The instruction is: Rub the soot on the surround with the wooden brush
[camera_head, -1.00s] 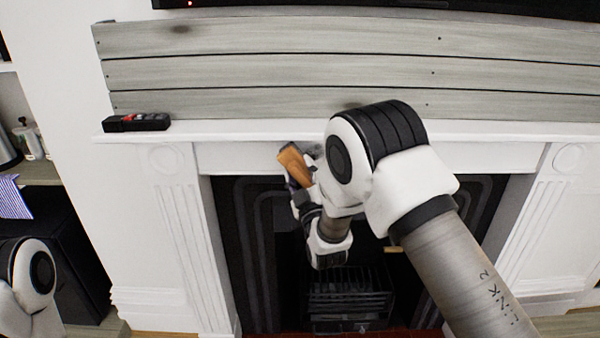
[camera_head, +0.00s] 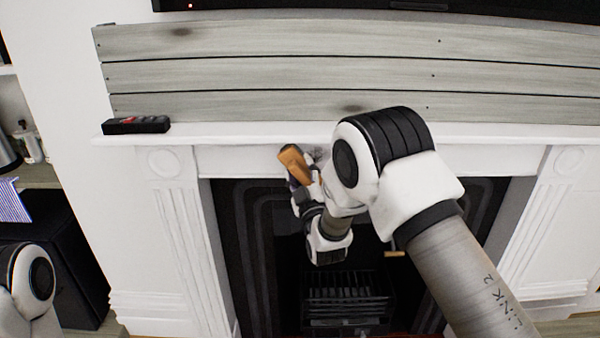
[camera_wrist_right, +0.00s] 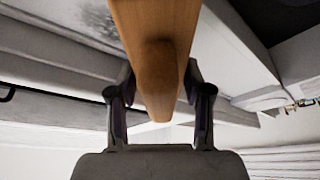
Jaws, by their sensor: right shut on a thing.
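The wooden brush (camera_head: 295,163) is at the white fireplace surround (camera_head: 236,160), in front of the crosspiece below the mantel shelf. My right gripper (camera_wrist_right: 158,95) is shut on the brush, whose wooden body (camera_wrist_right: 160,30) runs up out of the right wrist view. A dark grey soot smudge (camera_head: 320,154) shows on the surround just right of the brush, partly behind my arm. Soot (camera_wrist_right: 102,20) also shows at the top left of the right wrist view. I cannot tell whether the brush touches the surround. My left arm shows at the lower left, but its gripper is not seen.
A black box-like item with red on it (camera_head: 136,125) lies on the left end of the mantel shelf (camera_head: 225,131). The dark firebox holds a metal grate (camera_head: 347,292). Grey planks (camera_head: 250,72) cover the wall above. A striped cloth (camera_head: 12,203) hangs at the left.

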